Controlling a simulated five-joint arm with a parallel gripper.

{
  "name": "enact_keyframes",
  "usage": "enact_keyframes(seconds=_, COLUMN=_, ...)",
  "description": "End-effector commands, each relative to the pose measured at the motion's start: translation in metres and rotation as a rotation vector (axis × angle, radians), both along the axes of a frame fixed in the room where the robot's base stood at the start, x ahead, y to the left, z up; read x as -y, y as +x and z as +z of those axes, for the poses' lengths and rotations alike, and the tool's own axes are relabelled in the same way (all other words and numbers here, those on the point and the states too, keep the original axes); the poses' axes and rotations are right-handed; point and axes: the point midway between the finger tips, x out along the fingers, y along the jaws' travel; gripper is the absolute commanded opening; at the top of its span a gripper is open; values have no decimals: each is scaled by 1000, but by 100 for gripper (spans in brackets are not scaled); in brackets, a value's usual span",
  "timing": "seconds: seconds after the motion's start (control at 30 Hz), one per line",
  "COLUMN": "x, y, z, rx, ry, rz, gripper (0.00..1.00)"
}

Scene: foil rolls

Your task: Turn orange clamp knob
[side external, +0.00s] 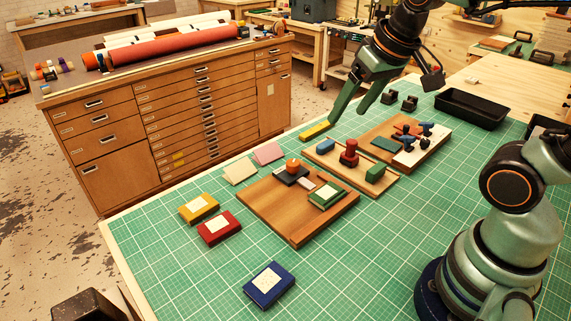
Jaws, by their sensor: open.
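The orange clamp knob (292,165) sits on a dark clamp block (291,176) at the back left part of a wooden board (267,216). The board lies on the green cutting mat. My gripper (348,115) is open and empty, with its green fingers pointing down and left. It is in the air above the far edge of the mat, up and to the right of the knob in the picture. It is clearly apart from the knob. Nothing hides the knob.
The same board holds a green framed piece (327,194). A second board carries a red knob (349,153), a blue block (326,146) and a green block (375,173). Yellow (199,207), red (219,228) and navy (269,285) pads lie nearby. The mat's front is largely clear.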

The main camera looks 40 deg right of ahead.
Motion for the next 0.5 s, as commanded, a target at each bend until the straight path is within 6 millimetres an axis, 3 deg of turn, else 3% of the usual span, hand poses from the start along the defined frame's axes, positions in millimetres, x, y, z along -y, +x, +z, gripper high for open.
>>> enact_keyframes(seconds=0.27, x=6, y=60, z=-1, rx=-147, ry=110, rz=-311, gripper=77)
enact_keyframes(seconds=0.5, x=12, y=113, z=-25, rx=-261, ry=174, rz=-593, gripper=77)
